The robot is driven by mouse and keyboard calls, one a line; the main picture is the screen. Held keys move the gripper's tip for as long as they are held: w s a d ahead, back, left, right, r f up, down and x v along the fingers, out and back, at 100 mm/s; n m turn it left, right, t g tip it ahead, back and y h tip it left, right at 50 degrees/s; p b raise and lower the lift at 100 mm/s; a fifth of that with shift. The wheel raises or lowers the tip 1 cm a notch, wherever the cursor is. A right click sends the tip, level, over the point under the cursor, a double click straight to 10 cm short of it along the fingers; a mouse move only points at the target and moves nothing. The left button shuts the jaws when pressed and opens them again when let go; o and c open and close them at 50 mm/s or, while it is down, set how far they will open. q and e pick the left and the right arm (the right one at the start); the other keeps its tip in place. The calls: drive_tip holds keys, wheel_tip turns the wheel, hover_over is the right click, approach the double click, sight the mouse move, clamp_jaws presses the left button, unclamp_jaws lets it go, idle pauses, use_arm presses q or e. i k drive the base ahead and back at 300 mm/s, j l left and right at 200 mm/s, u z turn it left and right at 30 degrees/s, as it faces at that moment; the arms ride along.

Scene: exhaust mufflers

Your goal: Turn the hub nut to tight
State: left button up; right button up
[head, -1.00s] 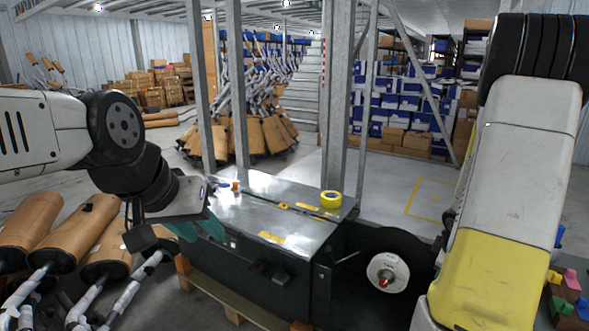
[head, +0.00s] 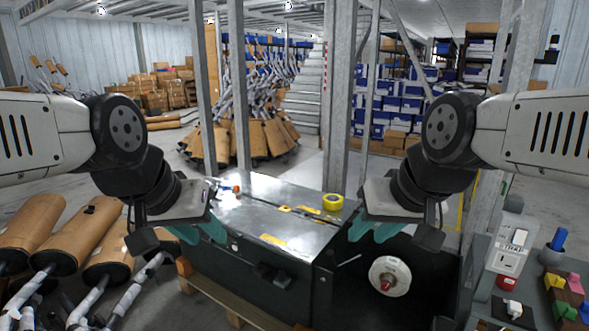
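The hub nut looks like the small red piece (head: 386,285) at the centre of a round white hub plate (head: 389,263), on the dark front of the machine. My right gripper (head: 371,234) is above the hub, with its teal fingers apart and empty. My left gripper (head: 202,235) is at the left end of the metal-topped bench, with its teal fingers apart and empty. Neither gripper touches the nut.
A roll of yellow tape (head: 333,202) lies on the metal bench top (head: 262,200). A grey control panel (head: 505,255) and a board of coloured blocks (head: 566,290) stand at right. Brown mufflers (head: 60,235) lie at left. Steel posts rise behind the bench.

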sight(385, 286)
drive_tip(key=k+l, duration=0.15)
drive_tip(key=l, duration=0.2)
drive_tip(key=k+l, duration=0.15)
drive_tip(key=l, duration=0.25)
drive_tip(key=k+l+z, duration=0.1)
drive_tip(key=l, duration=0.25)
drive_tip(key=k+l, duration=0.2)
drive_tip(key=l, duration=0.15)
drive_tip(key=k+l, duration=0.15)
drive_tip(key=l, duration=0.25)
